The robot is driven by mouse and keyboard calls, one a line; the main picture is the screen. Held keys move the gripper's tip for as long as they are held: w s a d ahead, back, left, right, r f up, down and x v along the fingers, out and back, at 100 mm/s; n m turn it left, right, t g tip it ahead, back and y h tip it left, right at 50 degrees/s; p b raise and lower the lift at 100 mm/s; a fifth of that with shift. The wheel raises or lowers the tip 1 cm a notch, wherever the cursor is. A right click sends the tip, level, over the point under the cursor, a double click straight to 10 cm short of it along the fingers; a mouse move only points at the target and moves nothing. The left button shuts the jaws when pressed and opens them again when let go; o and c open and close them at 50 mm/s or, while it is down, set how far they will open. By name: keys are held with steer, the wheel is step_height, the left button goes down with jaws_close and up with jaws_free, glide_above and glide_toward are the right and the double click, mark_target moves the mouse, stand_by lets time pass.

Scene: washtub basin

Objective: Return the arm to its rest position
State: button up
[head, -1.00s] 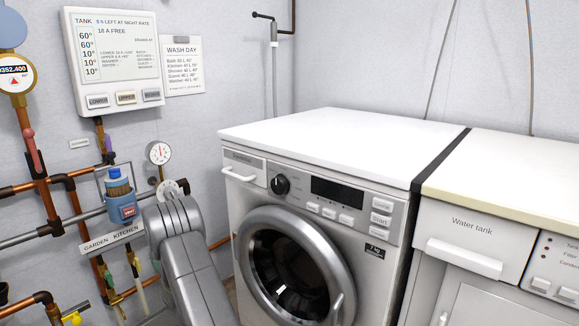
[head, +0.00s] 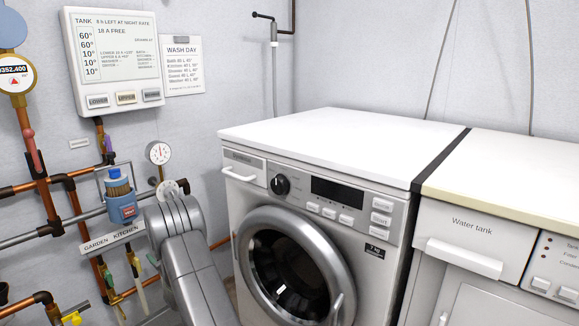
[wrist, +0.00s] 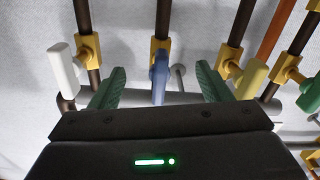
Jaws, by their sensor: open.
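My gripper (wrist: 160,88) shows in the wrist view with its two green fingers spread apart. A blue valve handle (wrist: 160,78) on a yellow fitting lies in the gap between the fingers, farther off toward the wall; I cannot tell whether either finger touches it. Nothing is visibly held. In the head view my grey arm (head: 187,262) is bent in front of the pipes at the lower left, and its gripper end is not visible.
A white valve handle (wrist: 64,72) and a yellow one (wrist: 251,78) flank the fingers. Copper pipes, a blue-capped canister (head: 121,205) and a gauge (head: 158,153) line the wall. The washing machine (head: 325,190) stands close to the right of my arm.

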steer(key=shift+m, duration=0.8)
steer(key=shift+d, duration=0.1)
